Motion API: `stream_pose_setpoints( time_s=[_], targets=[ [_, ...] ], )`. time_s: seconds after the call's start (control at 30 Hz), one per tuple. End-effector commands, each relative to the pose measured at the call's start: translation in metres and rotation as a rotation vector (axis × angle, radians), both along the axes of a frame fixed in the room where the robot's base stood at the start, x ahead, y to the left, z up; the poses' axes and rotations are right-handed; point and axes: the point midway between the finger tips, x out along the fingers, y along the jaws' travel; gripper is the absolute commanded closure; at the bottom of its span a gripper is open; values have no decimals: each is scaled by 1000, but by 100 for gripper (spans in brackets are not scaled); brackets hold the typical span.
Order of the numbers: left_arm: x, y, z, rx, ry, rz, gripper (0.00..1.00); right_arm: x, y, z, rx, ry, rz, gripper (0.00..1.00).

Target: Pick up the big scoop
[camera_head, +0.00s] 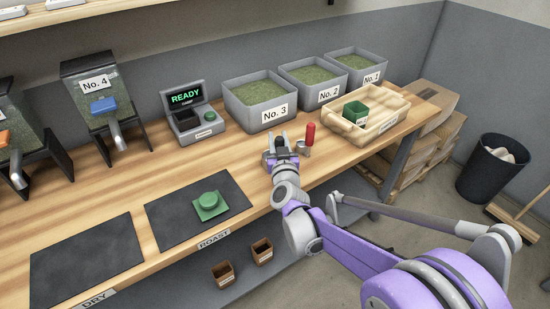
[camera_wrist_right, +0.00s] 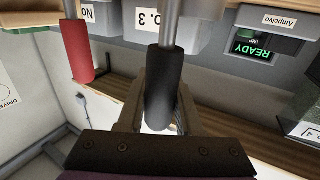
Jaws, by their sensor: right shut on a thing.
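My right gripper (camera_head: 281,151) is over the table near its front edge, in front of the No. 3 bin. In the right wrist view my right gripper (camera_wrist_right: 158,100) is shut on the black handle (camera_wrist_right: 165,85) of a metal-stemmed tool, seemingly a scoop. Its bowl is out of that view and mostly hidden behind the gripper in the head view. A second tool with a red handle (camera_head: 310,134) stands just to the right of the gripper; its red handle (camera_wrist_right: 77,50) also shows in the wrist view. I cannot compare their sizes. My left gripper is not in view.
Grey bins No. 3 (camera_head: 229,98), No. 2 and No. 1 stand behind. A wooden tray (camera_head: 395,108) with a green cup is to the right. A READY display scale (camera_head: 187,97) and a dark mat (camera_head: 172,227) with a green-knobbed piece are to the left.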

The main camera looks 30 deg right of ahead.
Motion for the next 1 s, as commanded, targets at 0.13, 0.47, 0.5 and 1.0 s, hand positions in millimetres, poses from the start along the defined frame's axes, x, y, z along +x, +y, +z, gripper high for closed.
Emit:
stream_pose_setpoints(
  time_s=[0.13, 0.47, 0.5, 1.0],
  targets=[
    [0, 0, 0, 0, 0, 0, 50, 0, 0, 0, 0, 0, 0, 100],
    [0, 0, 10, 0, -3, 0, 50, -1, 0, 39, 0, -1, 0, 100],
    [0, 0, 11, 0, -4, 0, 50, 0, 0, 48, 0, -1, 0, 100],
    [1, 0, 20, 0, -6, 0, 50, 0, 0, 101, 0, 0, 0, 100]
  ],
)
